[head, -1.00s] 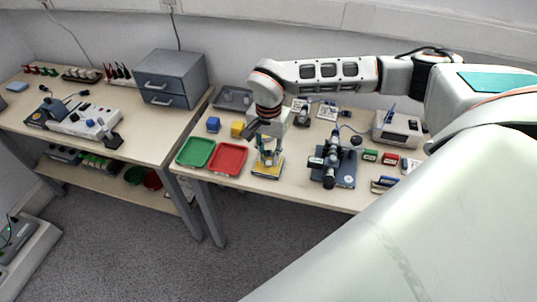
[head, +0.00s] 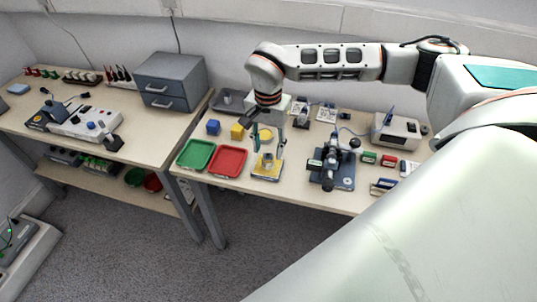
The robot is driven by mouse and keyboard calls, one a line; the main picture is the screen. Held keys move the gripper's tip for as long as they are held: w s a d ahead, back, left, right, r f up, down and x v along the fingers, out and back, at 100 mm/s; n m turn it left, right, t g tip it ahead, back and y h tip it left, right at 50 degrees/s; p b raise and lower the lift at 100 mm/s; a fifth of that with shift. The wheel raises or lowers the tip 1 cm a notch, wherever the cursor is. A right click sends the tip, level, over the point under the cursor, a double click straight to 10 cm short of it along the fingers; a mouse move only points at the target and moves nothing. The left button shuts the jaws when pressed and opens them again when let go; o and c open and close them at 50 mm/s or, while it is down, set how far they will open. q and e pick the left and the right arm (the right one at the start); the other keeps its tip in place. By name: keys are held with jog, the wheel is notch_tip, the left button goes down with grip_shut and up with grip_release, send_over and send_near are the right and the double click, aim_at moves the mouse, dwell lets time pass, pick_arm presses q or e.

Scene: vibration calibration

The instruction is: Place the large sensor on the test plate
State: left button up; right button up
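A yellow-edged plate (head: 266,173) lies at the front of the middle table, with a small pale piece (head: 268,158) on it. I take it for the test plate, but cannot be sure. A blue block (head: 213,127) and a yellow block (head: 237,131) stand behind the trays; I cannot tell which thing is the large sensor. My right gripper (head: 269,142) points down above the back of the plate, its dark fingers apart, with a round yellow piece (head: 265,134) showing between or behind them. I see nothing held. My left gripper is not in view.
A green tray (head: 195,154) and a red tray (head: 228,161) lie left of the plate. A dark microscope-like device (head: 333,165) stands to its right. A grey drawer cabinet (head: 171,80) stands on the left table. A white box device (head: 397,131) is at the back right.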

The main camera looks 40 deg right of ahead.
aim_at(268, 154)
notch_tip(268, 154, up, 7)
jog(key=s+a+f+m+g+y, duration=0.15)
jog(key=s+a+y, duration=0.3)
jog(key=a, duration=0.75)
jog(key=s+a+f+m+g+y, duration=0.15)
jog(key=s+a+y, duration=0.3)
jog(key=a, duration=0.65)
jog(key=s+a+r+m+t+y, duration=0.1)
jog(key=a+r+m+t+y, duration=0.3)
jog(key=a+r+m+y, duration=0.65)
jog(key=w+d+f+m+t+h, duration=0.1)
jog(key=w+d+f+m+t, duration=0.15)
jog(key=m+t, duration=0.55)
jog(key=w+d+f+m+t+h, duration=0.1)
jog(key=w+f+m+t, duration=0.2)
jog(key=m, duration=0.9)
jog(key=w+d+f+m+t+h, duration=0.2)
jog(key=d+f+m+t+h, duration=0.2)
jog(key=d+f+m+h, duration=0.55)
jog(key=s+d+f+m+g+h, duration=0.2)
jog(key=s+d+f+m, duration=0.2)
jog(key=f, duration=0.6)
jog(key=s+d+f+m+g+h, duration=0.3)
jog(key=s+d+f+m, duration=0.2)
jog(key=s+f+m, duration=0.4)
jog(key=shift+s+f+g+p, duration=0.3)
jog(key=shift+s+f, duration=0.15)
jog(key=shift+f, duration=0.25)
